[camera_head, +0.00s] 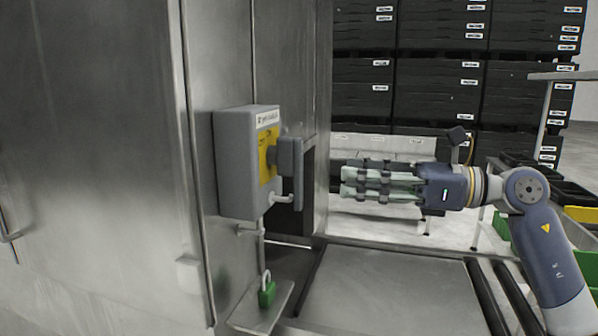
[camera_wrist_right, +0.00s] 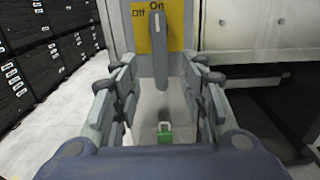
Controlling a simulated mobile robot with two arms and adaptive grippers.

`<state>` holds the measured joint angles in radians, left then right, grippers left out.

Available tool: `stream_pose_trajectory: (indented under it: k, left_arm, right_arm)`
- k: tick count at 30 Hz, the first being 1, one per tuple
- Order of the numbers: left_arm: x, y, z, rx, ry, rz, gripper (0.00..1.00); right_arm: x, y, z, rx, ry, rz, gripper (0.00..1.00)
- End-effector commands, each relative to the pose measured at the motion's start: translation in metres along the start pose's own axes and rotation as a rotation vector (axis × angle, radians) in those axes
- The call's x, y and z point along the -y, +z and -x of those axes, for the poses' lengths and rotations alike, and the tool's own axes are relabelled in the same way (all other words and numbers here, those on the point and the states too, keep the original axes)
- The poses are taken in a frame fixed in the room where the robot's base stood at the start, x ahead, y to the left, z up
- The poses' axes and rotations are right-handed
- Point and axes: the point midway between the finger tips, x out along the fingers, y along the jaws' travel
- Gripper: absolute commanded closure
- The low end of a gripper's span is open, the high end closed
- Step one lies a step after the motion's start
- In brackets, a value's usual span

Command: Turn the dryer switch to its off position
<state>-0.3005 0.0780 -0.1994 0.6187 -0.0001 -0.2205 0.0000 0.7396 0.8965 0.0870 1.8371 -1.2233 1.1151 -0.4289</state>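The dryer switch is a grey box (camera_head: 240,165) on the metal wall, with a yellow plate (camera_head: 267,153) and a grey handle (camera_head: 290,160). In the right wrist view the yellow plate (camera_wrist_right: 143,30) reads "Off" at left and "On" at its top middle. The handle (camera_wrist_right: 159,60) stands upright there, its upper end under "On". My right gripper (camera_head: 345,181) is level, to the right of the handle and apart from it. In the right wrist view its fingers (camera_wrist_right: 160,75) are spread on either side of the handle's line, with nothing between them. My left gripper is not in view.
A green padlock (camera_head: 267,293) hangs below the switch box, above a small metal ledge (camera_head: 250,318). It also shows in the right wrist view (camera_wrist_right: 164,133). A flat grey surface (camera_head: 390,285) lies below my right gripper. Black crates (camera_head: 450,90) are stacked behind.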

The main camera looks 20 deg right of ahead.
Motion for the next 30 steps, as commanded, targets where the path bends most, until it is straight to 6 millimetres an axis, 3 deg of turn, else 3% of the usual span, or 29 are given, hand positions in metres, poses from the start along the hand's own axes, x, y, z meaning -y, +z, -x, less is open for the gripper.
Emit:
stream_pose_trajectory:
  k: [18,30]
  left_arm:
    - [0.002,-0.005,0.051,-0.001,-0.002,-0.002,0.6]
    - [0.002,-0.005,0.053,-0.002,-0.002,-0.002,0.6]
  right_arm:
    - [-0.001,0.003,-0.096,-0.002,0.003,-0.003,0.6]
    - [-0.001,-0.001,-0.106,-0.002,0.002,-0.001,0.6]
